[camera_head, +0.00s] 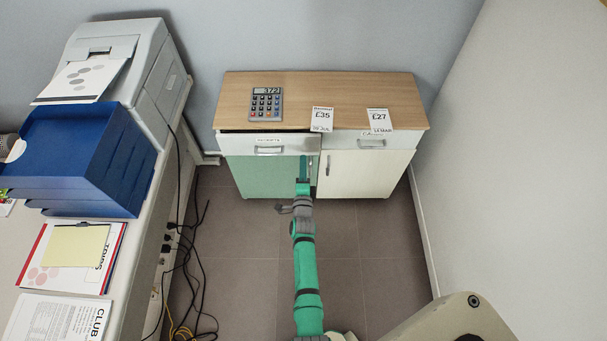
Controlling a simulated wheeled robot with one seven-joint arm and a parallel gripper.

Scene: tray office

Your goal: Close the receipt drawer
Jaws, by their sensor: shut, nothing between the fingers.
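The receipt drawer (238,145) is the left drawer of a low cabinet, with a white front, a grey handle and a label that seems to read RECEIPTS. Its front stands slightly forward of the right drawer, with a thin dark gap under the cabinet top, so it looks a little open. My gripper (303,163) is shut and empty, reaching up to the right end of this drawer front. I cannot tell whether it touches the front. My green arm hides part of the cabinet's middle.
The cabinet top (345,90) carries a calculator (266,103) and two price cards, £35 (321,119) and £27 (380,119). The right drawer (400,140) looks shut. A desk with blue trays (85,150) and a printer stands left; cables (190,250) lie beside it. Floor before the cabinet is clear.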

